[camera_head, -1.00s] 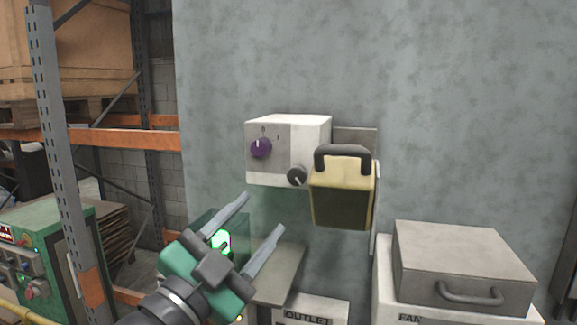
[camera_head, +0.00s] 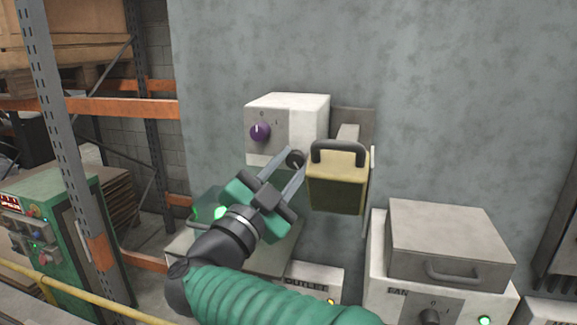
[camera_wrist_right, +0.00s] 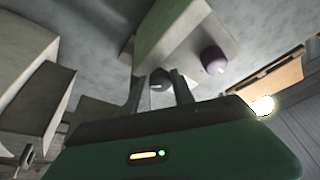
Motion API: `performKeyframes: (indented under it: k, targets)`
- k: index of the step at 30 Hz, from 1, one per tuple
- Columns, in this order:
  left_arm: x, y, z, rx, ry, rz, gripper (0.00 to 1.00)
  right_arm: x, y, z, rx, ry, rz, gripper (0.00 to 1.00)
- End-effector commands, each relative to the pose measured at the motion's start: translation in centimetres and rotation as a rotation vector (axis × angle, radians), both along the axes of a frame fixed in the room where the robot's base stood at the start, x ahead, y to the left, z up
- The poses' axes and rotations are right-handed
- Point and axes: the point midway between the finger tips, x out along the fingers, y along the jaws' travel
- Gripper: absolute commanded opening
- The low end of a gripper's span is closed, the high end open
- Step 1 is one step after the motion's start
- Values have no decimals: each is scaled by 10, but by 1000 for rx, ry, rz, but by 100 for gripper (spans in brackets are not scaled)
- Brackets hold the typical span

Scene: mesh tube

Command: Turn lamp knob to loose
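A small dark round knob (camera_head: 296,158) sits low on the right of the front of a white-grey wall box (camera_head: 305,115), just left of a yellow lamp-like housing (camera_head: 338,182) with a dark handle. My right gripper (camera_head: 296,160) has come up from below. Its two fingers point at the dark knob, with a finger on each side of it. The knob also shows between the fingers in the right wrist view (camera_wrist_right: 160,79). The fingers look apart; I cannot tell whether they touch it. The knob's pointer mark is hard to read. My left gripper is not in view.
A purple knob (camera_head: 260,131) with a white mark is on the same box, up and left. Below right is a grey box (camera_head: 450,240) with a handle, over a "FAN" unit. A rack (camera_head: 70,150) and green machine (camera_head: 40,225) stand at left.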

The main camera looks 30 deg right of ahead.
Motion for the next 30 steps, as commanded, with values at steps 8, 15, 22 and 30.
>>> performKeyframes:
  k: [8,15,22,30]
  targets:
    - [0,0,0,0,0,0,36,1,1,1,-2,-1,2,0]
    - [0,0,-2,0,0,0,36,1,1,0,-17,15,2,0]
    - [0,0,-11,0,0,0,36,0,0,-1,-85,95,3,0]
    - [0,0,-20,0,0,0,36,-1,-1,-1,-217,247,2,0]
